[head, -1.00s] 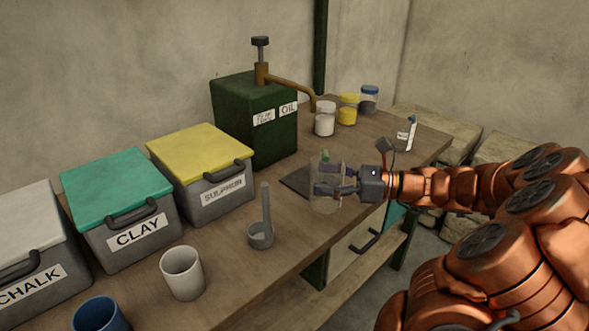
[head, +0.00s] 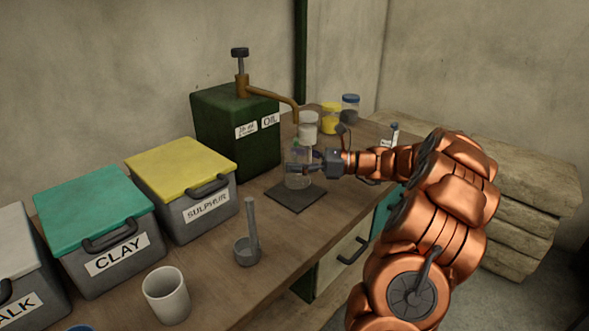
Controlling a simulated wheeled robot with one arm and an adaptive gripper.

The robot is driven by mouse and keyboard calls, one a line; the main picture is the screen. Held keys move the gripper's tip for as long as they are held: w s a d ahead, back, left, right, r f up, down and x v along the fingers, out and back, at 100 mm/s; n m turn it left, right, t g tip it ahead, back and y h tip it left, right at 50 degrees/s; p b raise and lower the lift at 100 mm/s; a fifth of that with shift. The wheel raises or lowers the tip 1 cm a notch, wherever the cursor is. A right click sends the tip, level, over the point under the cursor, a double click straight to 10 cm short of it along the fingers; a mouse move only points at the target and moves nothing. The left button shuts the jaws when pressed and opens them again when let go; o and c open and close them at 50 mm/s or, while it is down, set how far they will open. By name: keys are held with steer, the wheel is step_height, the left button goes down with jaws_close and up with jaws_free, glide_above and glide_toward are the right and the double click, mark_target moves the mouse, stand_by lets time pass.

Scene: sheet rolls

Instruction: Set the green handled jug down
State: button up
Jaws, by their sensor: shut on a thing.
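The clear jug (head: 297,182) is upright in the jaws of my gripper (head: 306,167) in the head view. Its walls are see-through, and its green handle is small and mostly hidden by the jaws. My gripper comes from the right and is shut on the jug. The jug is over the back part of a dark square mat (head: 296,200) on the workbench (head: 262,285). I cannot tell whether its base touches the mat.
A green oil tank (head: 235,140) with a brass spout stands behind left. Jars, one yellow (head: 330,119), stand behind the jug. A grey ladle (head: 246,252), a white mug (head: 167,296) and the sulphur bin (head: 205,207) are to the left. The bench's front edge is close.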

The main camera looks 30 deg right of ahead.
steer(key=shift+w+d, duration=0.2)
steer(key=shift+w, duration=0.4)
steer(key=shift+f, duration=1.8)
steer(key=shift+f, duration=0.1)
steer(key=o, duration=1.2)
steer(key=shift+b, duration=0.3)
steer(key=shift+s+d, duration=0.2)
steer(key=shift+d, duration=0.1)
steer(key=p+v, duration=0.1)
steer(key=v, duration=0.9)
steer(key=shift+s+d, duration=0.2)
steer(key=shift+d, duration=0.05)
steer(key=shift+s+d, duration=0.2)
steer(key=shift+s, duration=0.05)
